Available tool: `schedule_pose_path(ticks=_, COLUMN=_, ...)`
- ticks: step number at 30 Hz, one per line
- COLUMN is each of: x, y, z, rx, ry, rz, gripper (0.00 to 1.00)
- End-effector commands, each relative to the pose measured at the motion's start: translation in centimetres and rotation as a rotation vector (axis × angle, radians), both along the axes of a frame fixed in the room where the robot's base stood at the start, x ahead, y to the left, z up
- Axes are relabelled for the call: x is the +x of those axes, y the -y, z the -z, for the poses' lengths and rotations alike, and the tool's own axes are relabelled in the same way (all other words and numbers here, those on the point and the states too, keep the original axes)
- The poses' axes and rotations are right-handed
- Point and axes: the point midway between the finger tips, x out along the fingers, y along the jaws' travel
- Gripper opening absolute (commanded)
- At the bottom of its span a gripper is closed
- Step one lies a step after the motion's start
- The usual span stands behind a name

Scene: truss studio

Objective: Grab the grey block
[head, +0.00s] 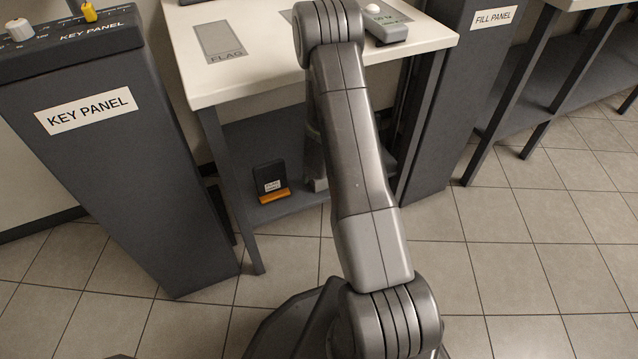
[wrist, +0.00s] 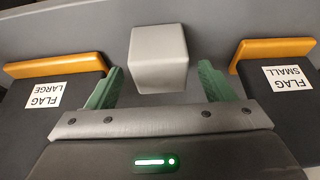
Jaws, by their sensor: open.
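The grey block (wrist: 158,60) is a light grey cube in the upper middle of the wrist view, on a dark grey surface. My gripper (wrist: 160,78) shows in the wrist view with two green fingers spread open. The block lies between and slightly beyond the fingertips, with a gap visible on each side. I cannot tell how far the fingers reach down beside it. In the head view my arm covers the middle of the scene, and the block and gripper are hidden.
A holder labelled FLAG LARGE (wrist: 50,98) stands left of the gripper and one labelled FLAG SMALL (wrist: 285,85) stands right, each with an orange bar, both close to the fingers. The white table (head: 260,85) is above the lower shelf (head: 285,205). The KEY PANEL pedestal (head: 110,160) stands left.

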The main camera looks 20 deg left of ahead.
Motion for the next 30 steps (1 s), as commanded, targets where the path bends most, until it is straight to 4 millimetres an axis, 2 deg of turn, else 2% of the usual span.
schedule_pose_path(ticks=1, x=0.2, y=-0.2, z=0.8, rx=0.001, ry=0.001, rz=-0.001, gripper=0.75)
schedule_pose_path(ticks=8, x=0.2, y=-0.3, z=0.8, rx=0.001, ry=0.001, rz=0.0, gripper=0.75)
schedule_pose_path(ticks=11, x=0.2, y=-0.3, z=0.8, rx=0.001, ry=0.001, rz=0.0, gripper=0.6)
schedule_pose_path(ticks=16, x=0.2, y=-0.3, z=0.8, rx=0.001, ry=0.001, rz=0.0, gripper=0.26)
schedule_pose_path(ticks=25, x=0.3, y=-0.3, z=0.7, rx=0.001, ry=0.001, rz=0.0, gripper=0.25)
schedule_pose_path(ticks=30, x=0.3, y=-0.3, z=-0.1, rx=0.002, ry=0.001, rz=0.0, gripper=0.25)
